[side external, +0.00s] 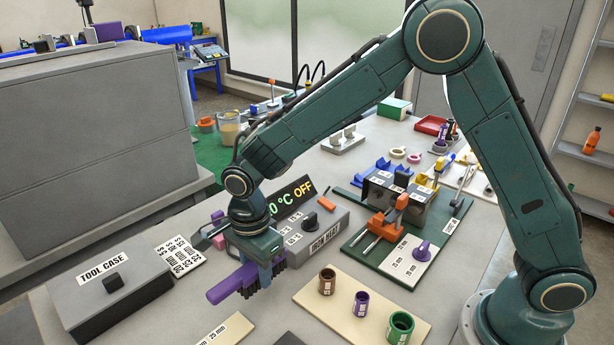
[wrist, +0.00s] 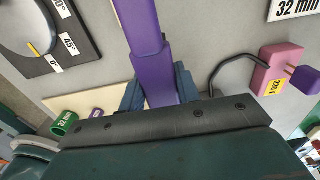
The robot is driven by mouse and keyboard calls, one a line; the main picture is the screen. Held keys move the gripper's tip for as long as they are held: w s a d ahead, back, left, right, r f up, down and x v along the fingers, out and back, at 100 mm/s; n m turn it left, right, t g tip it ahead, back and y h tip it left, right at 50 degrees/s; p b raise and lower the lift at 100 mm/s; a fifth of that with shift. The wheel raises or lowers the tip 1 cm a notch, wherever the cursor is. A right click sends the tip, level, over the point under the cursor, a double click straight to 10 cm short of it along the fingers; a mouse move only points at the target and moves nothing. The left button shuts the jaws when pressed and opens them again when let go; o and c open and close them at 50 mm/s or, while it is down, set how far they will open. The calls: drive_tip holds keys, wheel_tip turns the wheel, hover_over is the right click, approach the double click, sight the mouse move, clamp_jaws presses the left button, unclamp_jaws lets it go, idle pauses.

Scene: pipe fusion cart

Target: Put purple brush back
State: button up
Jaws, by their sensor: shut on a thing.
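The purple brush (side external: 232,282) has a long purple handle and dark bristles. My gripper (side external: 264,272) is shut on it and holds it roughly level, in front of the grey iron box labelled IRON MAST (side external: 318,240). In the wrist view the purple handle (wrist: 147,50) runs up from between my gripper's blue-grey fingers (wrist: 158,92). The bristles are hidden in the wrist view. I cannot tell from these views exactly how high the brush is above the table.
A grey tool case (side external: 110,290) lies at left. A tan board (side external: 350,315) with brown, purple and green sockets is at front. A green board (side external: 400,265) holds clamps and a 25 mm plate at right. A pink block (wrist: 278,68) with a cord shows in the wrist view.

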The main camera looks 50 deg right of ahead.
sight(258, 285)
drive_tip(key=shift+f, duration=2.15)
drive_tip(key=shift+f, duration=0.15)
drive_tip(key=o, duration=0.9)
drive_tip(key=shift+o, duration=0.2)
wheel_tip(258, 285, up, 12)
drive_tip(key=shift+f, duration=0.1)
drive_tip(key=shift+r, duration=0.25)
